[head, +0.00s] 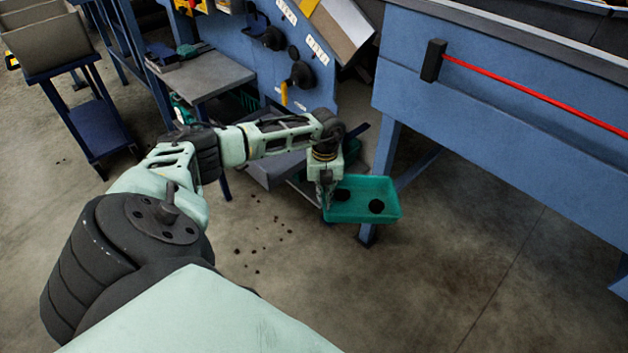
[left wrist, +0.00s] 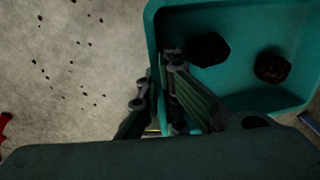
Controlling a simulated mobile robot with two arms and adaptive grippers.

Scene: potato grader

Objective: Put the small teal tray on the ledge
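The small teal tray (head: 345,212) hangs at the end of my left arm, in front of a blue machine leg, with two dark lumps in it. My left gripper (head: 326,196) is at the tray's left wall. In the left wrist view one finger of the gripper (left wrist: 158,108) is inside the tray (left wrist: 232,92) and the other outside, with the wall pinched between them. The tray looks clear of the floor and about level. A grey ledge-like top (head: 208,74) juts out by the blue panel; I cannot tell if it is the named ledge. My right gripper is not in view.
A big blue machine (head: 480,95) with a red bar (head: 540,96) fills the right. A low grey platform (head: 270,172) lies behind my left forearm. A stand with a bin (head: 60,42) is at upper left. Dark crumbs dot the floor; the floor at lower right is open.

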